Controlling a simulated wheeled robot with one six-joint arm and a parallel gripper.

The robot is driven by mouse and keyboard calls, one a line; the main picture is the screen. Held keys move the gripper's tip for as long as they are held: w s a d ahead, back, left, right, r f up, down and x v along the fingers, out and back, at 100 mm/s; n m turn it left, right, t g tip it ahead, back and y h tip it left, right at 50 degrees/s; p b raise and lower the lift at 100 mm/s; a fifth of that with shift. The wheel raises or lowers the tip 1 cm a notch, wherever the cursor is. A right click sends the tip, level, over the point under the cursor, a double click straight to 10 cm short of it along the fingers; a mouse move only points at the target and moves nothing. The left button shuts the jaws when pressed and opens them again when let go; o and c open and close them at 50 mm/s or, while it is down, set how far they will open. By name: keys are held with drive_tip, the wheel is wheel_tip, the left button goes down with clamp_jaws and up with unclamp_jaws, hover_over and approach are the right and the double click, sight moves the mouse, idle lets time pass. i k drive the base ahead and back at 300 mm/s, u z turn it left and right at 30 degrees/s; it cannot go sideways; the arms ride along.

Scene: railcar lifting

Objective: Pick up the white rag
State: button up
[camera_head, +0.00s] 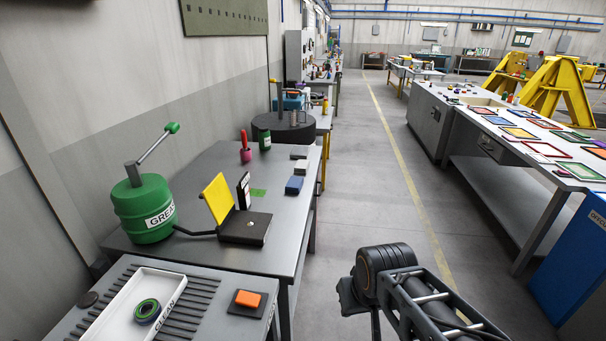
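My arm, with a dark round joint and a rod-framed link, shows at the bottom right, over the floor and well apart from the table. I make out no gripper fingers in this view.
The table (208,168) also bears a green grease drum (145,208), a yellow plate (218,199) and a black box (245,227). A nearer bench holds a white tray (107,317) and an orange block (248,298). The aisle floor (352,185) is clear.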

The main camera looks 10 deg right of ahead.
sight(302, 165)
drive_tip(key=u, duration=0.45)
drive_tip(key=k, duration=0.15)
drive_tip(key=z, duration=1.1)
drive_tip(key=i, duration=3.3)
drive_tip(key=u, duration=3.35)
